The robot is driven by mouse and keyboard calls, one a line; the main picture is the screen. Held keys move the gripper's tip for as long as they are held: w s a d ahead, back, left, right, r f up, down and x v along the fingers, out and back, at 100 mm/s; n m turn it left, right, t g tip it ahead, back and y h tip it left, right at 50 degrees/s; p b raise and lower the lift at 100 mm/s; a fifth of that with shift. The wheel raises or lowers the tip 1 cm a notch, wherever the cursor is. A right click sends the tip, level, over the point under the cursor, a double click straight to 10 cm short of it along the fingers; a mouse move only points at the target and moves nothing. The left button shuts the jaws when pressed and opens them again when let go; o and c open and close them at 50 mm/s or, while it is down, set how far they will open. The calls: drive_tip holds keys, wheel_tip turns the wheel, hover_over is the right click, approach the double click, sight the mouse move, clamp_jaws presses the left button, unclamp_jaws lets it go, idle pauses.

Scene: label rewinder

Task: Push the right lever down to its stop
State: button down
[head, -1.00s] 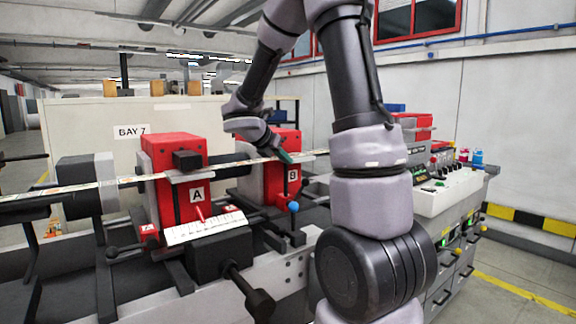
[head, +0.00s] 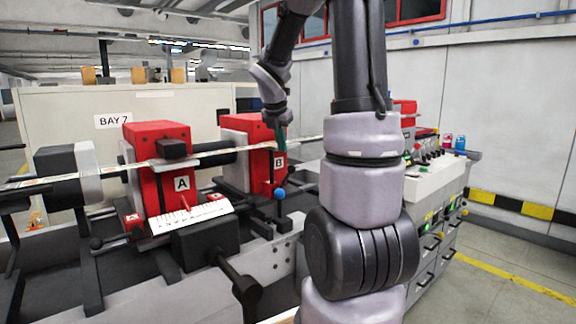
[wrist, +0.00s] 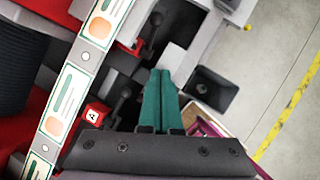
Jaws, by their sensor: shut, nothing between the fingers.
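A lever with a blue ball knob (head: 279,193) stands upright in front of the right red unit B (head: 263,160). Another lever with a black knob (head: 96,243) is at the left, by red unit A (head: 158,180). My gripper (head: 281,148) is shut and empty, with green fingers pointing down in front of unit B, above the blue knob in the picture and apart from it. In the wrist view the shut fingers (wrist: 158,76) lie beside a black-knobbed lever (wrist: 125,93); a second dark lever (wrist: 153,25) is farther up. The blue knob does not show there.
A printed label web (head: 70,178) runs across both units and passes left of my fingers in the wrist view. A white scale plate (head: 190,217) and a black handle (head: 245,290) are in front. A control console (head: 435,175) stands at the right.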

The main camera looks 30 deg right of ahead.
drive_tip(key=shift+w+d+r+t, duration=0.25)
drive_tip(key=shift+r+t, duration=0.15)
drive_tip(key=shift+r, duration=0.1)
drive_tip(key=shift+f, duration=0.1)
approach(289, 174)
wheel_tip(289, 174, down, 4)
drive_tip(key=shift+w+d+f, duration=0.1)
drive_tip(key=shift+w+d, duration=0.9)
drive_tip(key=shift+w, duration=0.1)
drive_tip(key=shift+y, duration=0.3)
